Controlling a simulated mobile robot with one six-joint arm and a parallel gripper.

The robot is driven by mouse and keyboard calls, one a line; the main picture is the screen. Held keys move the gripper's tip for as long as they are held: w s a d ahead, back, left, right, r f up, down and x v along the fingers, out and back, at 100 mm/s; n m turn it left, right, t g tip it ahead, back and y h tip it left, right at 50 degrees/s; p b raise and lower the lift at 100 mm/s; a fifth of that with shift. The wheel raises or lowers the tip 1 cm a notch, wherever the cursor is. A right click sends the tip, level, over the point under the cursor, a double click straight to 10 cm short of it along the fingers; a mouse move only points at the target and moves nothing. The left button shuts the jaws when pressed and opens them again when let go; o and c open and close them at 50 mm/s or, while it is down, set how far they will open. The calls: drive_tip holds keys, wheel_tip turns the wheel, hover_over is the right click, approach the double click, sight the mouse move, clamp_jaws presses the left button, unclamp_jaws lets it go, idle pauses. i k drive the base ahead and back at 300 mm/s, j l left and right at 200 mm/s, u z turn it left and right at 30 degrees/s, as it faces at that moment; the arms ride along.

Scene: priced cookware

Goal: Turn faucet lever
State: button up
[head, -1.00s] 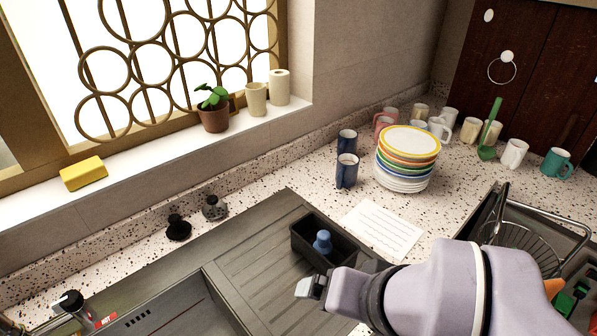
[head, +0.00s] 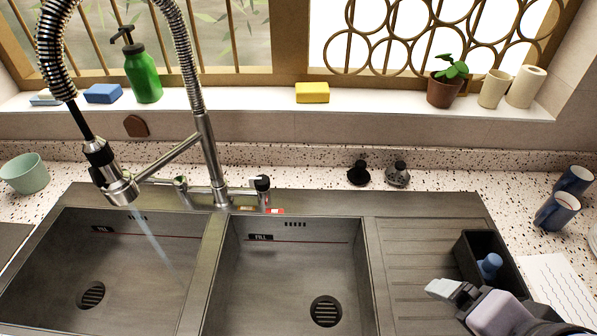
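The tall chrome spring-neck faucet (head: 209,160) stands behind the divider of the double sink. Its spray head (head: 112,180) hangs over the left basin, and a stream of water (head: 155,237) falls from it. A lever with a black knob (head: 262,184) stands just right of the faucet base, beside a red label (head: 274,211). Another valve handle (head: 181,186) sits left of the base. My gripper (head: 440,290) is at the lower right over the drainboard, well apart from the faucet and its levers. I cannot tell how far its fingers are apart.
A black caddy (head: 466,249) with a blue-topped item stands close behind my gripper. Two stoppers (head: 358,173) sit on the back counter. The right basin (head: 290,270) is empty. Blue mugs (head: 557,210) stand at the right. The sill holds a green soap bottle (head: 143,75), sponges and a plant.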

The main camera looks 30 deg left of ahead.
sight(179, 182)
drive_tip(key=u, duration=2.2)
